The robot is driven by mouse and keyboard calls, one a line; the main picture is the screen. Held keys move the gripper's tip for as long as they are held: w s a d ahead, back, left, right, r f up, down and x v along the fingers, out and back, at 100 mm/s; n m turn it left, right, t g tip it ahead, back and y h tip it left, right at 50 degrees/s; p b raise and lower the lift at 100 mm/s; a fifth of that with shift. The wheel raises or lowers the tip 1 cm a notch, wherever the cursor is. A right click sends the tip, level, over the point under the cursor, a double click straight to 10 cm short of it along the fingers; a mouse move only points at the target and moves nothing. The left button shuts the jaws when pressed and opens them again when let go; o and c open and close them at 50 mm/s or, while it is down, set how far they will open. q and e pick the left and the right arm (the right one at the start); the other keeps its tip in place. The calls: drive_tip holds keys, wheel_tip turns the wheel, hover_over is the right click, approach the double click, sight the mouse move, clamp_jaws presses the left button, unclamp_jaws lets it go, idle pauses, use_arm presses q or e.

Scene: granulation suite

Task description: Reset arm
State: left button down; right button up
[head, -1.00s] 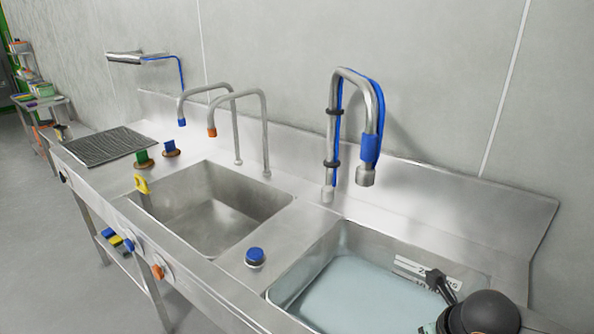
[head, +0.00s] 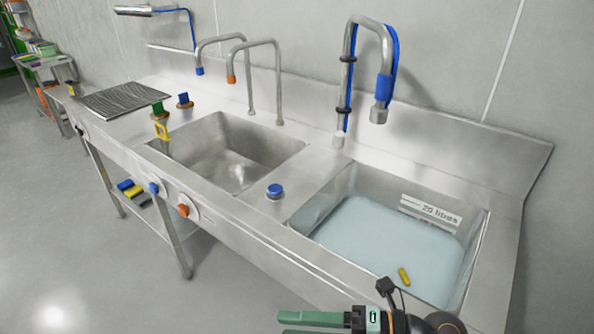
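My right gripper (head: 312,326) shows at the bottom edge, in front of the right sink, with its green fingers pointing left. Its fingers look apart with nothing seen between them; the lower finger is partly cut off by the frame. The black wrist (head: 395,322) lies to the right of the fingers, partly out of frame. My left gripper is not in view.
The right sink (head: 325,205) holds bluish water, with a small yellow piece (head: 404,277) in it. A blue-capped knob (head: 275,191) stands between the sinks. The left sink (head: 225,165) looks empty. A tall tap (head: 347,85) rises behind. Floor at left is clear.

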drive_tip(key=w+d+f+m+t+h, duration=0.3)
drive_tip(key=w+d+m+t, duration=0.15)
drive_tip(key=m+t, duration=0.4)
drive_tip(key=w+d+f+m+t+h, duration=0.3)
drive_tip(key=d+m+t+h, duration=0.15)
drive_tip(key=m, duration=0.75)
drive_tip(key=s+d+f+m+g+h, duration=0.2)
drive_tip(key=s+f+m, duration=0.1)
drive_tip(key=f, duration=0.4)
drive_tip(key=s+d+f+m+g+h, duration=0.2)
drive_tip(key=s+d+f+m, duration=0.1)
drive_tip(key=f, duration=0.4)
drive_tip(key=s+d+f+m+g+h+b, duration=0.1)
drive_tip(key=s+d+f+m+g+h, duration=0.1)
drive_tip(key=s+f+m, duration=0.2)
drive_tip(key=s+f, duration=0.3)
drive_tip(key=shift+d+f+m, duration=0.15)
drive_tip(key=shift+d+m, duration=0.15)
drive_tip(key=shift+m, duration=0.05)
idle(3.5)
